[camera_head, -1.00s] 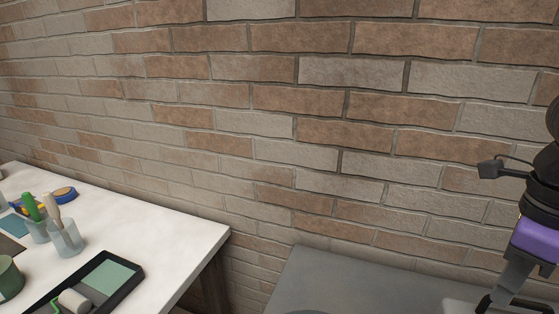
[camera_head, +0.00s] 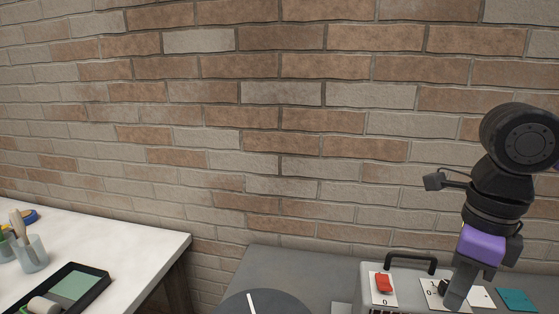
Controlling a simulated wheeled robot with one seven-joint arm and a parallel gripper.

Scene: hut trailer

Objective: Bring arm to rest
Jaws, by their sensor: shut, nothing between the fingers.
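My arm comes in from the right, with black joints and a purple wrist section. My gripper (camera_head: 455,295) points down and its fingers are together with nothing between them. It is in front of or just over a light grey box (camera_head: 405,276), and I cannot tell whether it touches. The box carries a black handle (camera_head: 411,258), a red switch (camera_head: 383,283) on a white plate marked 0, and a second plate (camera_head: 432,289) partly hidden by my fingers.
A teal card (camera_head: 517,300) is right of my gripper. A dark round object (camera_head: 262,304) is cut off below. The white table (camera_head: 130,246) at left holds a cup (camera_head: 31,255) and a black tray (camera_head: 92,279). A brick wall (camera_head: 290,120) stands behind.

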